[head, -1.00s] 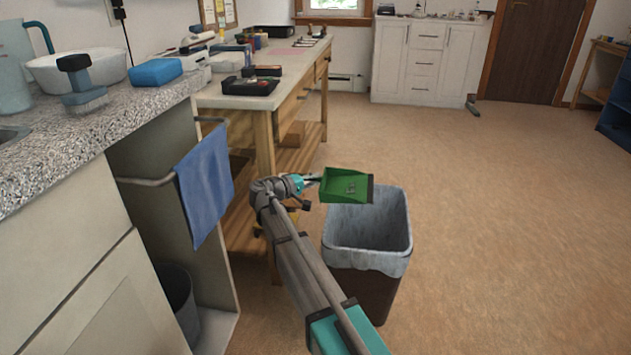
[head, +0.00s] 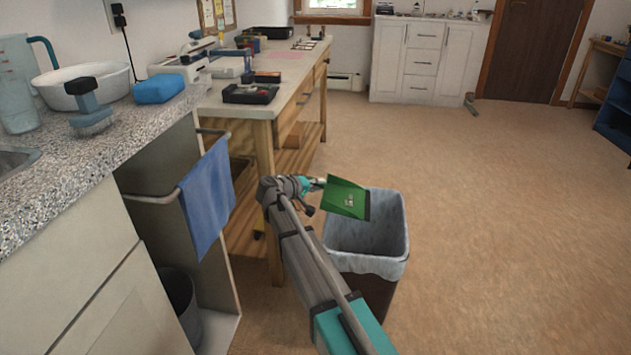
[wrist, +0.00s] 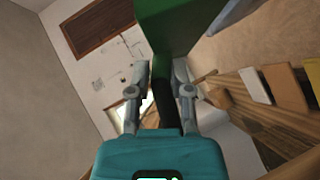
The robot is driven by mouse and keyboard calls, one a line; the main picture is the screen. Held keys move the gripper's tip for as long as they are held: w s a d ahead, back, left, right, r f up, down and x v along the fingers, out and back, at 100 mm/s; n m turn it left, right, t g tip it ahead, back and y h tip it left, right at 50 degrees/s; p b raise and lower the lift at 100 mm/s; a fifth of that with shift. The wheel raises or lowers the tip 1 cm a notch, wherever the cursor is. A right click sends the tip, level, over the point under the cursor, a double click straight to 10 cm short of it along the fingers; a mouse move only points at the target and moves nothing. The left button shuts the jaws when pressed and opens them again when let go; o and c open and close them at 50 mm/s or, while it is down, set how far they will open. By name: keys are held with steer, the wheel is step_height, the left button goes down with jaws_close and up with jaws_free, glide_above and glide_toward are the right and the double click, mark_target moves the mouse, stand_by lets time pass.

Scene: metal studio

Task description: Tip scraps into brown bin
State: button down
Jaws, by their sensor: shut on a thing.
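A green dustpan (head: 347,197) is held over the back left part of the brown bin (head: 365,285), tilted with its dark front lip to the right and lower. My gripper (head: 318,184) is shut on the dustpan's handle. In the wrist view my gripper (wrist: 160,90) has its fingers on either side of the dark handle, and the green pan (wrist: 180,25) shows beyond. I cannot see the bin's bottom.
A wooden workbench (head: 240,112) with tools stands behind my arm at the left. A blue towel (head: 207,197) hangs from the counter rail. A dark grey pail (head: 178,300) sits under the counter. The floor to the right is clear.

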steer(key=shift+s+d+r+m+y+p, duration=0.2)
steer(key=shift+d+r+m+y+p, duration=0.4)
steer(key=shift+p, duration=0.85)
steer(key=shift+s+d+r+m+y+p, duration=0.15)
steer(key=shift+d+r+m+y+p, duration=0.2)
steer(key=shift+d+r+y+p, duration=0.85)
steer(key=shift+s+d+r+m+y+p, duration=0.2)
steer(key=shift+d+r+m+p, duration=0.35)
steer(key=shift+p, duration=1.15)
steer(key=shift+s+d+r+m+y+p, duration=0.2)
steer(key=shift+d+y+p, duration=0.3)
steer(key=shift+d, duration=0.25)
steer(key=shift+s+d+r+m+y+p, duration=0.1)
steer(key=shift+d+r+m+y+p, duration=0.2)
steer(key=shift+d+p, duration=0.35)
steer(key=shift+s+d+r+m+y+p, duration=0.15)
steer(key=shift+d+y+p, duration=0.35)
steer(key=shift+d, duration=0.3)
steer(key=shift+r+p, duration=0.6)
steer(key=shift+f+b, duration=0.6)
steer(key=shift+b, duration=0.05)
